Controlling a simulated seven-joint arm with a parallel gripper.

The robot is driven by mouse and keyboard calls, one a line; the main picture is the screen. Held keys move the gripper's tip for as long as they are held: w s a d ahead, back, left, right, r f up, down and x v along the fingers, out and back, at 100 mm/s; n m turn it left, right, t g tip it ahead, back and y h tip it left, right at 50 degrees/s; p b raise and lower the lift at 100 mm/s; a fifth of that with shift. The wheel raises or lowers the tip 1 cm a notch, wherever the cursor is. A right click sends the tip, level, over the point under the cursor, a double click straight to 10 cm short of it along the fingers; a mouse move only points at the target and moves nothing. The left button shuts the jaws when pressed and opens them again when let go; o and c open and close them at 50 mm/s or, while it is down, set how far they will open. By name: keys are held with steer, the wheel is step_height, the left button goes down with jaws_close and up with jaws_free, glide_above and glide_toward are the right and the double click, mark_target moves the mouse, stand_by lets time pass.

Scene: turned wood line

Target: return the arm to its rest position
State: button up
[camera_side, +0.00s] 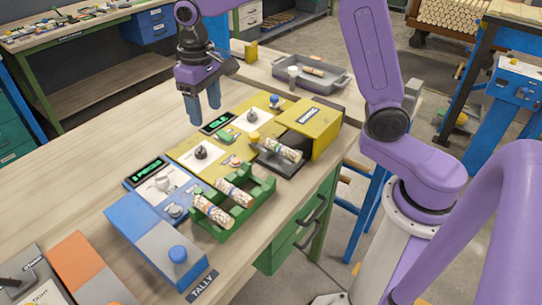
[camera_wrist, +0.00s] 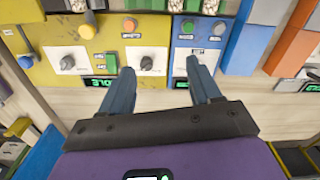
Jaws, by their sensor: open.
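My gripper (camera_side: 203,106) hangs over the wooden bench, just beyond the back edge of the yellow panel, with its blue fingers pointing down. In the wrist view its two fingers (camera_wrist: 162,90) are spread apart with nothing between them. The fingertips point toward the yellow panel (camera_wrist: 102,50) and the blue panel (camera_wrist: 197,55), which carry knobs, buttons and green displays. No object is held. My purple arm rises from its base at the right of the side view.
A green rack (camera_side: 240,215) holds patterned turned pieces at the bench's front. Another piece (camera_side: 282,150) lies on a dark cradle by the yellow box (camera_side: 318,118). A grey tray (camera_side: 308,74) stands behind. Bare bench top (camera_side: 75,150) lies left of the panels.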

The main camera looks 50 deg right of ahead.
steer(key=s+d+f+n, duration=0.1)
steer(key=s+d+n, duration=0.2)
steer(key=s, duration=0.7)
steer(key=s+d+f+n, duration=0.1)
steer(key=s+d+n, duration=0.2)
steer(key=s, duration=0.7)
steer(key=s+d+n, duration=0.3)
steer(key=s+n, duration=0.1)
steer(key=s, duration=0.6)
steer(key=shift+f, duration=0.4)
